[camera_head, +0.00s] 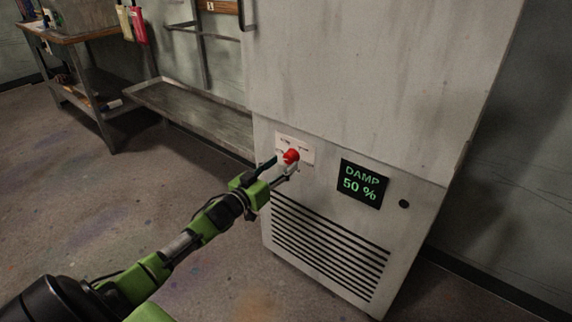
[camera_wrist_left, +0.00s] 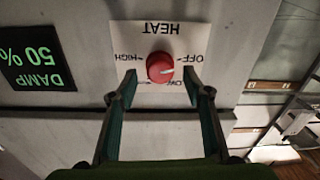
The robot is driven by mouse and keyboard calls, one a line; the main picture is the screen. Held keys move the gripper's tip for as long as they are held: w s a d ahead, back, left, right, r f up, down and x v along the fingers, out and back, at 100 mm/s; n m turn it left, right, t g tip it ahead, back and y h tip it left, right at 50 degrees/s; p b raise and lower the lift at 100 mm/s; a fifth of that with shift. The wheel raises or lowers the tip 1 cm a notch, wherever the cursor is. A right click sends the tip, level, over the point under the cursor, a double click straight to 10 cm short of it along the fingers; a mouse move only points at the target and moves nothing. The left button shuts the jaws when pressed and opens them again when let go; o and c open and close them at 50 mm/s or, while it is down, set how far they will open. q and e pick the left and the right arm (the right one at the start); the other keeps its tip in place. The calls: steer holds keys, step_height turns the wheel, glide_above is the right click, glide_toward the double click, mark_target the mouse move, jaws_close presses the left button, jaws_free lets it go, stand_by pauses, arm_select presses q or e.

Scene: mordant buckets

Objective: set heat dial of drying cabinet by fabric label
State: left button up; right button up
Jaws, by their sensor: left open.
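The drying cabinet (camera_head: 350,80) is a tall, worn grey unit. Its red heat dial (camera_head: 291,156) sits on a white plate low on the front. In the left wrist view the dial (camera_wrist_left: 160,67) and its plate (camera_wrist_left: 125,36) appear upside down, with HEAT, OFF, HIGH and a partly hidden LOW. A pale mark on the dial points to picture right, on the OFF and LOW side. My left gripper (camera_head: 281,170) is open, its fingertips just short of the dial, one to each side; contact cannot be told. My right gripper is out of view. No fabric label is readable.
A black display (camera_head: 363,184) reading DAMP 50 % is right of the dial, with a dark round knob (camera_head: 404,204) beyond it. Vent slats (camera_head: 325,245) lie below. A metal rack with a trough (camera_head: 190,112) and a workbench (camera_head: 75,38) stand left. Floor at left is clear.

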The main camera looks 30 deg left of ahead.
mark_target(291, 157)
arm_select(q)
steer(key=shift+w+d, duration=0.1)
steer(key=shift+w, duration=1.3)
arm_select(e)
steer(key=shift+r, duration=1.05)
arm_select(q)
steer(key=c, duration=1.1)
